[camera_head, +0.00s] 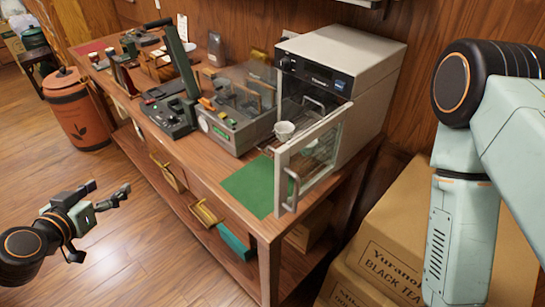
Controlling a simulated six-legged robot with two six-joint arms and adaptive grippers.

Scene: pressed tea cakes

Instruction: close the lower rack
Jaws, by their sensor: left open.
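A white oven-like cabinet (345,58) stands at the right end of the wooden table. Its glass door (310,150) is swung open toward the front and has a metal handle (291,190). The lower rack (268,146) is a wire shelf that appears to stick out of the cabinet opening. A white cup (284,130) sits on or just above it; I cannot tell exactly. The inner part of the rack is partly hidden by the door. My left gripper (112,196) is open and empty, over the floor left of the table, far from the rack. My right gripper is outside the picture.
A green mat (250,186) lies in front of the cabinet. A grey machine with compartments (238,118) and a lever press (172,105) stand left of it. Cardboard boxes (400,235) fill the floor at right. The floor (120,235) by my left gripper is clear.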

